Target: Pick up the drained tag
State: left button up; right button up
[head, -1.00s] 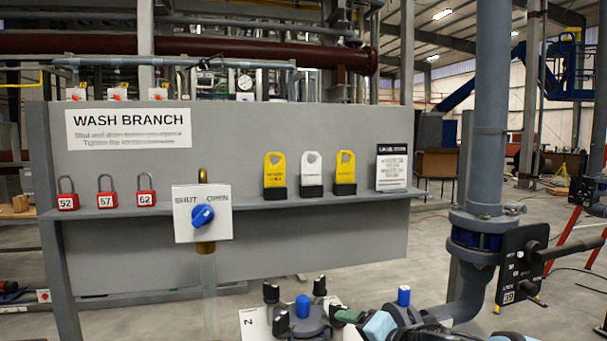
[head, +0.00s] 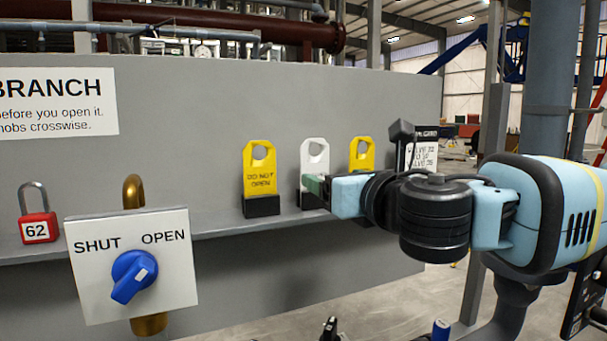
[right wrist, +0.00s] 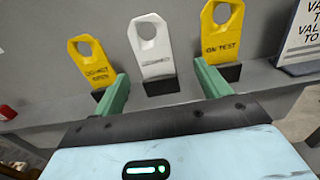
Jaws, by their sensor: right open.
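The white drained tag (head: 314,158) stands upright in a black holder on the grey shelf, between two yellow tags. In the right wrist view the white tag (right wrist: 152,47) has a round hole at its top and small blurred lettering. My right gripper (head: 318,187) is in front of its lower part in the head view and partly covers its holder. In the right wrist view the green fingers of my right gripper (right wrist: 161,71) are spread apart, with the white tag in the gap beyond them; no contact shows. My left gripper is not in view.
A yellow "DO NOT OPEN" tag (head: 260,168) stands left of the white one. A yellow "ON TEST" tag (right wrist: 221,30) stands close to the right finger. A blue valve knob (head: 134,277), a red padlock (head: 38,228) and a printed card (head: 424,155) are along the panel.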

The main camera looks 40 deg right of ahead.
aim_at(316, 175)
jog(key=shift+x, duration=0.8)
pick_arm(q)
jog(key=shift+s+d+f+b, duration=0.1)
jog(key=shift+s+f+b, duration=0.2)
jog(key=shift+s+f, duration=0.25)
pick_arm(e)
jog(key=shift+w, duration=0.45)
jog(key=x, duration=0.4)
jog(key=shift+w+a+f+b, duration=0.2)
jog(key=shift+w+f+b, duration=0.1)
jog(key=shift+f+b, duration=0.1)
jog(key=shift+w+d+r, duration=0.1)
jog(key=shift+w, duration=0.2)
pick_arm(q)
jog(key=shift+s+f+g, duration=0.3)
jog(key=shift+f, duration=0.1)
